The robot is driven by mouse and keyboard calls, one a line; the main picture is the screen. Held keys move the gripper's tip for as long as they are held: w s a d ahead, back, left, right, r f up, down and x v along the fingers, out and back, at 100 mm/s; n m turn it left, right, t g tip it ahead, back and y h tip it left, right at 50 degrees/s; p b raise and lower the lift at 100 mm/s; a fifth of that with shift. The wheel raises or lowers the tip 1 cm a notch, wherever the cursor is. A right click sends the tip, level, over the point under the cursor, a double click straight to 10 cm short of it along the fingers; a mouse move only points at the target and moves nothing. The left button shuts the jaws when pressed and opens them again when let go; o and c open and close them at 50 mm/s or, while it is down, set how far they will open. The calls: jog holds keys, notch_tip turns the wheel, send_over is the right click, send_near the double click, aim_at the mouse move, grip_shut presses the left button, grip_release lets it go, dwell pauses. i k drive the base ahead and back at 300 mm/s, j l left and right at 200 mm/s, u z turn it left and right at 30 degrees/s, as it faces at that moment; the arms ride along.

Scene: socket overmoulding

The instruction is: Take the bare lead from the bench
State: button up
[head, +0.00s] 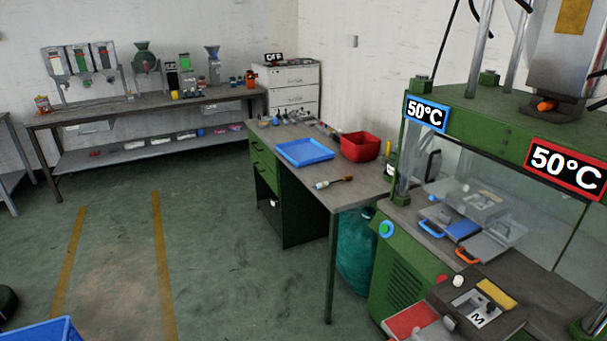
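The bench (350,196) with a grey top and green drawers stands in the middle of the head view. I cannot make out a bare lead on it for sure. A small item with a pale body and a brown end (333,183) lies near its front edge; it looks like a brush or hand tool. Several small items lie at the bench's far end, too small to tell apart. My gripper is not in view.
A blue tray (304,152) and a red bin (361,147) sit on the bench. A green press (470,120) with 50°C signs stands at right. A teal sack (357,250) is under the bench. A long workbench (130,107) lines the back wall.

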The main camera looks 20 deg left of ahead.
aim_at(321, 185)
jog(key=i+j+u, duration=0.2)
jog(key=i+j, duration=0.15)
jog(key=i+j+u, duration=0.25)
jog(key=i, duration=0.3)
jog(key=i+j+z, duration=0.1)
jog(key=j, duration=0.35)
jog(key=i+j+z, duration=0.15)
jog(key=j, duration=0.25)
jog(key=i+j+z, duration=0.15)
jog(key=i, duration=0.35)
jog(key=i+j+z, duration=0.15)
jog(key=i, duration=0.35)
jog(key=i+z, duration=0.2)
jog(key=i, duration=0.4)
jog(key=j, duration=0.1)
